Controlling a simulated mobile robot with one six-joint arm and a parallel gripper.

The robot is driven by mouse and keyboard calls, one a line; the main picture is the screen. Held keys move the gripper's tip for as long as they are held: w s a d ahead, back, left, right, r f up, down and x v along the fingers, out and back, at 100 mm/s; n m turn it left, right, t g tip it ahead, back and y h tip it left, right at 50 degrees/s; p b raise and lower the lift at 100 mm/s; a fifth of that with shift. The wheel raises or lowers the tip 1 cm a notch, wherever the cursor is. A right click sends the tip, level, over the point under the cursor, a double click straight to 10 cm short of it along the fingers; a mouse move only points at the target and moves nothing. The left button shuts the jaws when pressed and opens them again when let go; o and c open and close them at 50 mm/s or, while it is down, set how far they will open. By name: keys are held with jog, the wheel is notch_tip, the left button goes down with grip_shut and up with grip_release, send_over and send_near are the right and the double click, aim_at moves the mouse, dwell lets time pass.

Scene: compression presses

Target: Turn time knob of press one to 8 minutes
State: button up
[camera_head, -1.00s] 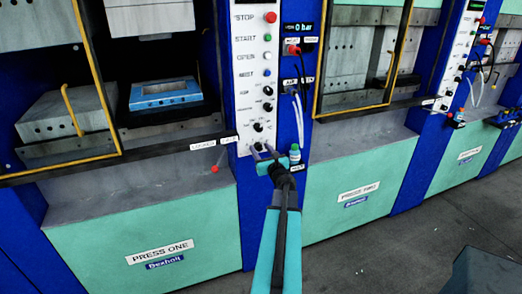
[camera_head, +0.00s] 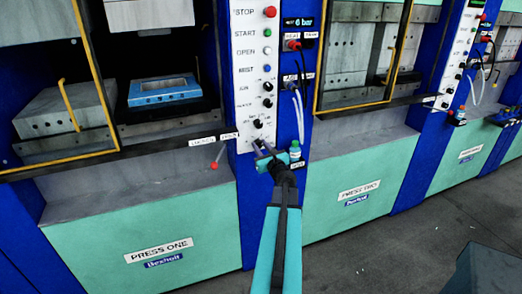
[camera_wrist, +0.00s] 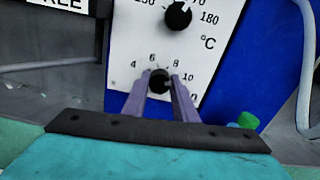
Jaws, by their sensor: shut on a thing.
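The time knob of press one (camera_wrist: 160,79) is a small black dial at the bottom of the white control panel (camera_head: 243,75). Its scale shows 4, 6, 8 and 10 in the wrist view. My gripper (camera_head: 262,147) is at the panel's lower end. In the wrist view its two grey fingers (camera_wrist: 160,90) stand on either side of the knob and are shut on it. The knob's pointer is too small to read surely. In the head view the fingers largely hide the knob.
A black temperature knob (camera_wrist: 178,15) marked in °C sits just above. A green-capped bottle (camera_head: 295,151) stands close right of my gripper. A red-tipped lever (camera_head: 214,165) projects at left. Press one (camera_head: 130,225) has a blue frame-like part (camera_head: 163,97) inside.

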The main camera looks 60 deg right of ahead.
jog(key=shift+f+n+b, duration=0.2)
jog(key=shift+n+b, duration=2.3)
jog(key=shift+b, duration=1.6)
jog(key=n+b, duration=0.2)
jog(key=b, duration=0.1)
jog(key=shift+r, duration=0.1)
jog(key=shift+r+n, duration=0.15)
jog(key=shift+n, duration=0.25)
jog(key=o, duration=1)
jog(key=shift+o, duration=0.2)
jog(key=shift+a, duration=0.15)
